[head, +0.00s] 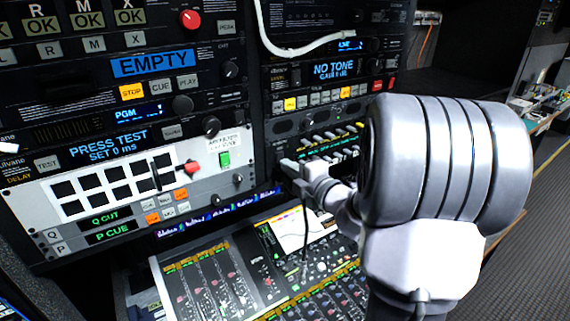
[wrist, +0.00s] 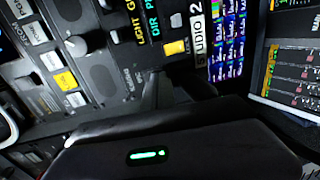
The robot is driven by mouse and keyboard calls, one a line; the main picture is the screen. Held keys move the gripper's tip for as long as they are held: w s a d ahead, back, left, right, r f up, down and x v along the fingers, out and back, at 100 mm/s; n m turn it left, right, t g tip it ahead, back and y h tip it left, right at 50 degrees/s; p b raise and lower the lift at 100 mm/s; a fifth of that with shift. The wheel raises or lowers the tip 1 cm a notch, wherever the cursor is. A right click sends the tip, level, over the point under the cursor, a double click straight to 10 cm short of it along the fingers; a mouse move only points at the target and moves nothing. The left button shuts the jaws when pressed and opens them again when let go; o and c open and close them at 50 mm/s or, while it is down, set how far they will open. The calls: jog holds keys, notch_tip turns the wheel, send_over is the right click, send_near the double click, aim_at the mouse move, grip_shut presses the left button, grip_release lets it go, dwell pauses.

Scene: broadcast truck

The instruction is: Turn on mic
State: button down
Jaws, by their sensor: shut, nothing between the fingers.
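My gripper (head: 292,168) is shut and empty, at the lower right part of the rack, close to a panel with a row of small yellow-tipped switches (head: 340,137). My arm hides part of this panel. In the wrist view the dark fingers point at a dark panel with a speaker grille (wrist: 98,70), yellow lettering and a lit yellow button (wrist: 174,47). I cannot tell which control is the mic switch. A thin dark stalk, possibly a gooseneck mic (head: 305,225), rises from the mixing desk below my gripper.
The mixing desk (head: 215,285) with a bright screen (head: 297,230) spreads below. A red lever (head: 192,167) sticks out of the rack on the left. A white cable (head: 305,48) hangs at the top. Dark floor (head: 535,215) is clear at the right.

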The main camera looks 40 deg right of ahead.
jog(key=shift+w, duration=0.4)
jog(key=shift+w, duration=0.1)
